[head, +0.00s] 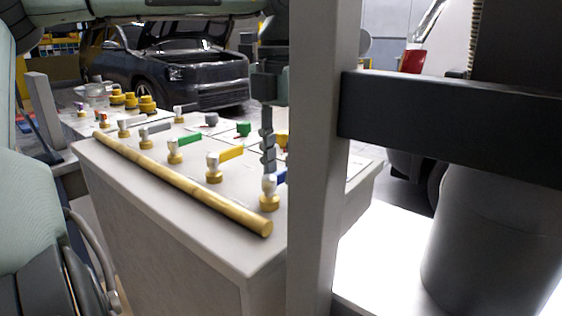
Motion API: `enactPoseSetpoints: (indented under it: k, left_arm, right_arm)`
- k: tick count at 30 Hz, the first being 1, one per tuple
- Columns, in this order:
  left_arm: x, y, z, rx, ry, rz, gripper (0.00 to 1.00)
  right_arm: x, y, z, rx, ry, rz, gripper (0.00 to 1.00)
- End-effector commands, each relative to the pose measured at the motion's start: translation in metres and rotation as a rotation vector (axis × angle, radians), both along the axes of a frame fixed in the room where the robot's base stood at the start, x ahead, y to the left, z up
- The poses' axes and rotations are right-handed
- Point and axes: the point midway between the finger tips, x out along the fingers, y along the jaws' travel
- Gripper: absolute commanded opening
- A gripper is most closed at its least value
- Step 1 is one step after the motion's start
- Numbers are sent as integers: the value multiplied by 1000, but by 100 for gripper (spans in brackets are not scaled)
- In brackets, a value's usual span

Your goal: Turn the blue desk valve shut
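The blue valve (280,177) is at the near right end of a row of valves on the desk. Its base is brass with a white stem top, and its blue handle points right and away. The grey post hides the handle's far end. My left gripper (268,168) points down from above, its dark fingers just above and behind the white stem top in the picture. The fingers overlap edge-on, so their opening and any contact with the valve are unclear. My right gripper is not in view.
Yellow (230,153), green (187,140) and grey-handled (157,128) valves line the desk (262,258). A brass pipe (180,183) runs along its front edge. A grey upright post (312,160) blocks part of the view. A dark car (215,75) stands behind with its hood up.

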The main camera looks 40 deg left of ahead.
Motion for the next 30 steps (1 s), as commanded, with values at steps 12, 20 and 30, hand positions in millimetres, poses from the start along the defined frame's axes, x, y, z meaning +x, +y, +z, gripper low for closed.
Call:
enactPoseSetpoints:
  k: [12, 20, 30]
  left_arm:
    - [0, 0, 0, 0, 0, 0, 0]
    - [0, 1, 0, 1, 0, 6, 0]
    - [0, 6, -1, 3, -1, 140, 0]
  right_arm:
    - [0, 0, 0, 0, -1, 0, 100]
    - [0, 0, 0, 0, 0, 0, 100]
    - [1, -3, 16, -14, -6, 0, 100]
